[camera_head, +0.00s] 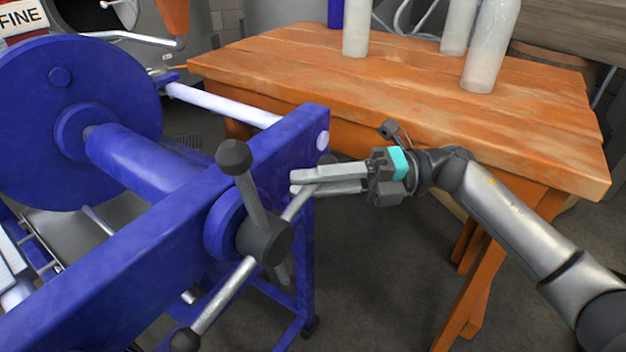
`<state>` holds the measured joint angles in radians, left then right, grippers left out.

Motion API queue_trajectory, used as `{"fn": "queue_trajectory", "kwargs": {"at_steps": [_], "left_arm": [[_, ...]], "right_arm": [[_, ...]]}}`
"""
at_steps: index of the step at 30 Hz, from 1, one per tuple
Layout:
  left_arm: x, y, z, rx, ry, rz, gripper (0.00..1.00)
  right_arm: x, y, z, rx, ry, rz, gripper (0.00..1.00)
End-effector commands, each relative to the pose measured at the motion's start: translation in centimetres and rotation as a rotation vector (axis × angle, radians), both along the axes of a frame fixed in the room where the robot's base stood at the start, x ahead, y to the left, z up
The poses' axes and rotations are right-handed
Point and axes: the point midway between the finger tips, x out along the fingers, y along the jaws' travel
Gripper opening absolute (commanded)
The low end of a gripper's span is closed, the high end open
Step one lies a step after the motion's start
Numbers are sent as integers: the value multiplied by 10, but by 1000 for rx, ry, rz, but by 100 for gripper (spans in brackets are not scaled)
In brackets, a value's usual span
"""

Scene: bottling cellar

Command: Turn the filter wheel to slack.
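The filter wheel (264,240) is a dark grey hub with metal spokes on the blue filter press frame. One spoke points up to a round dark knob (234,156). Another points down-left to a knob (185,340), and a third (297,203) points up-right to my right gripper. My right gripper (292,182) reaches in from the right, its two grey fingers nearly level and close together. They overlap the outer end of that third spoke, whose knob is hidden. I cannot tell whether they grip it. My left gripper is out of view.
The blue press frame (110,270) and its large round plate (75,120) fill the left. An orange wooden table (420,90) stands behind my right arm, with pale bottles (492,50) on it. Dark floor (380,270) is open between press and table.

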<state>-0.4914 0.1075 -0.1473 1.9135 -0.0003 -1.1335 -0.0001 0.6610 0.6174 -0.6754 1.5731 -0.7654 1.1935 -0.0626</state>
Motion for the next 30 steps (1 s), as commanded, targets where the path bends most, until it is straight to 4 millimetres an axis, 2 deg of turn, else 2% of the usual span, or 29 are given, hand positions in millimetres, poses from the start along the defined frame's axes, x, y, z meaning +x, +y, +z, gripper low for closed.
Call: {"fn": "queue_trajectory", "kwargs": {"at_steps": [1, 6, 14, 19, 24, 30], "left_arm": [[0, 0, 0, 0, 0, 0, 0], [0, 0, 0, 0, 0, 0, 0], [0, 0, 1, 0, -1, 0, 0], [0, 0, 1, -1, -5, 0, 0], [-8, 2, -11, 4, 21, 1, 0], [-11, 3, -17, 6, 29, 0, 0]], "right_arm": [[0, 0, 0, 0, 0, 0, 33], [0, 0, -1, -1, 1, 0, 49], [1, -3, -1, -2, 3, -1, 49], [5, -24, -1, -4, 5, -5, 49], [9, -52, -1, -3, 4, -5, 49], [12, -72, -2, -1, 2, -1, 49]]}}
